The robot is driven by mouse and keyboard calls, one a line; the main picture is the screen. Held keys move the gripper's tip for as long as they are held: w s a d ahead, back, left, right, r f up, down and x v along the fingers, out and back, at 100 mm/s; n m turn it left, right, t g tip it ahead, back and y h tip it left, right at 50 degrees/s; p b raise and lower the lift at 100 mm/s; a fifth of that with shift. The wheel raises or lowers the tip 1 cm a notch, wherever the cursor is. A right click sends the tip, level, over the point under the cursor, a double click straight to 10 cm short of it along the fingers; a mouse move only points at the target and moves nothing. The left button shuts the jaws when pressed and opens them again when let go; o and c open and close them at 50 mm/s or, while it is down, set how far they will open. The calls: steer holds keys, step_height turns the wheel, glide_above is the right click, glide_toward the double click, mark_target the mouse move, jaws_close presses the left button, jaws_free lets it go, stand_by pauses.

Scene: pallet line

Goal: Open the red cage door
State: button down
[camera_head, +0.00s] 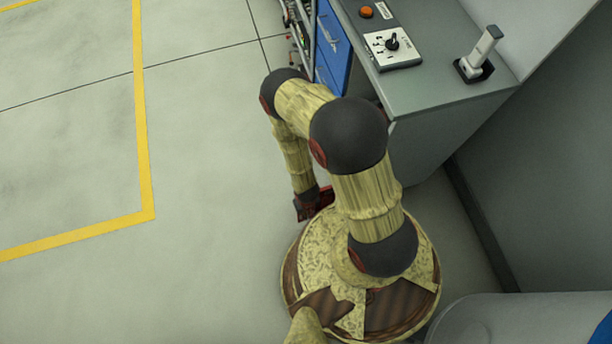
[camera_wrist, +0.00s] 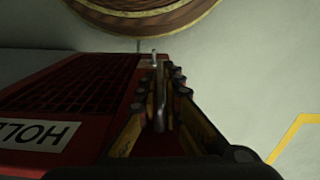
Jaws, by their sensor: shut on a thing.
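The red cage door (camera_wrist: 70,95) fills the left of the wrist view, with a dark mesh panel and a white label showing upside-down letters. A grey metal handle (camera_wrist: 161,112) stands near the door's right edge. My gripper (camera_wrist: 160,85) is shut on this handle, with one finger on each side of it. In the head view my gripper end (camera_head: 311,203) is low beside my round base, mostly seen from above. A small dark red part shows there, but I cannot tell whether it belongs to the door. The door's hinge side is out of view.
A grey counter (camera_head: 455,90) with a switch panel (camera_head: 393,46) and a joystick (camera_head: 479,55) stands at upper right, beside a blue drawer front (camera_head: 332,45). Yellow floor lines (camera_head: 143,120) mark the left. The floor at left is clear.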

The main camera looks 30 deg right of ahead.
steer(key=c, duration=1.9)
jaws_free()
steer(key=shift+s+a, duration=0.1)
steer(key=shift+r, duration=6)
